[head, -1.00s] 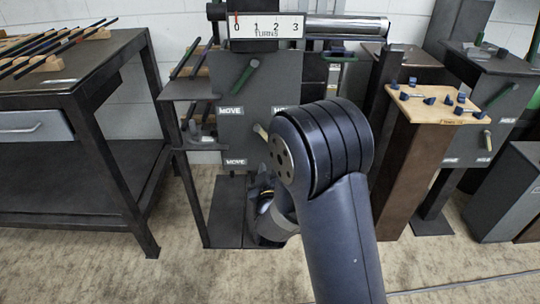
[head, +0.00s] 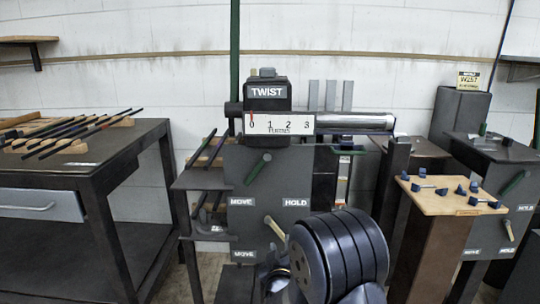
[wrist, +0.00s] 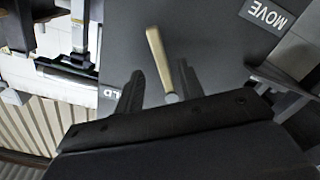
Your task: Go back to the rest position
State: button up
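My gripper (wrist: 161,70) is open in the wrist view, with its two dark fingers apart. A pale lever (wrist: 156,50) on the dark panel (wrist: 205,40) shows between the fingers; I cannot tell whether they touch it. The gripper is mostly hidden behind my own arm there. The TWIST head (head: 267,92) stands above a turns scale (head: 279,124) whose red pointer is near 0.
A dark workbench (head: 120,148) with several rods stands at the left. At the right, a brown pedestal (head: 432,240) has a wooden top with blue pieces, and a dark stand (head: 500,150) is beside it. A silver cylinder (head: 355,123) extends right from the scale.

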aim_at(281, 235)
jog(key=w, duration=0.3)
jog(key=shift+w+b, duration=0.3)
jog(key=shift+w, duration=0.1)
jog(key=shift+s, duration=0.1)
jog(key=s+p, duration=0.2)
jog(key=s, duration=0.9)
jog(key=w+b, duration=0.2)
jog(key=w, duration=0.9)
jog(key=shift+d, duration=0.1)
jog(key=shift+w+a+f, duration=0.15)
jog(key=shift+a+f, duration=0.05)
jog(key=shift+a+f+m, duration=0.1)
jog(key=shift+a+m, duration=0.25)
jog(key=shift+m, duration=0.65)
jog(key=shift+d, duration=0.1)
